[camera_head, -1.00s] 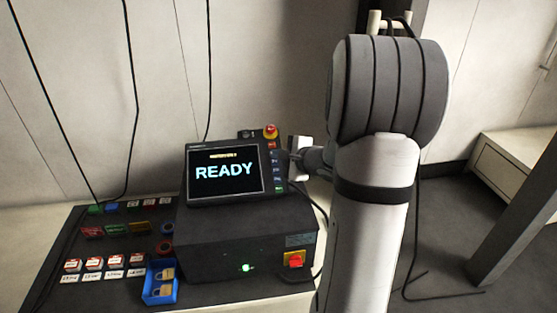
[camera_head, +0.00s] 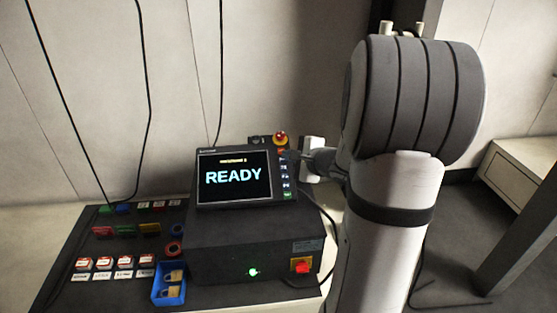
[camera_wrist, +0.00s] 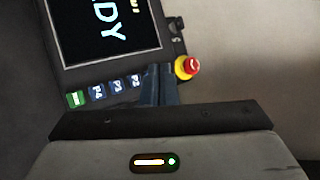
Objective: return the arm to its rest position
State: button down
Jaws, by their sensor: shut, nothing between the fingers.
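My gripper (camera_wrist: 160,88) shows in the wrist view with its dark fingers together and nothing between them. It points toward the right side of the control panel, near a column of keys and a red emergency-stop button (camera_wrist: 189,67) on a yellow base. In the head view my arm stands at the right and reaches to the right edge of the panel; the fingertips are hard to make out there. The panel screen (camera_head: 234,177) reads READY and sits on a dark control box (camera_head: 250,240). In the wrist view the screen (camera_wrist: 105,25) is turned sideways and partly cut off.
The control box has a lit green lamp (camera_head: 253,272) and a red switch (camera_head: 301,265) on its front. A blue tray (camera_head: 168,284) with padlocks and a dark board (camera_head: 60,280) with several tags lie left. Black cables hang along the wall. A bench (camera_head: 520,175) stands right.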

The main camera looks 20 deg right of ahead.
jog(key=shift+r, duration=0.1)
jog(key=s+a+r+n+g+y+p, duration=0.2)
jog(key=s+a+r+n+g+p, duration=0.2)
jog(key=s+a+r+n+p, duration=0.35)
jog(key=s+a+r+n+g+y+p, duration=0.1)
jog(key=s+a+r+n+g+p, duration=0.25)
jog(key=a+r+p, duration=0.6)
jog(key=s+d+r+n+g+h+p, duration=0.1)
jog(key=s+r+n+g+h+p, duration=0.2)
jog(key=s+r+n+h+p, duration=0.3)
jog(key=s+r+n+p, duration=0.3)
jog(key=s+r+p, duration=0.4)
jog(key=r+p, duration=0.2)
jog(key=shift+d+h, duration=0.3)
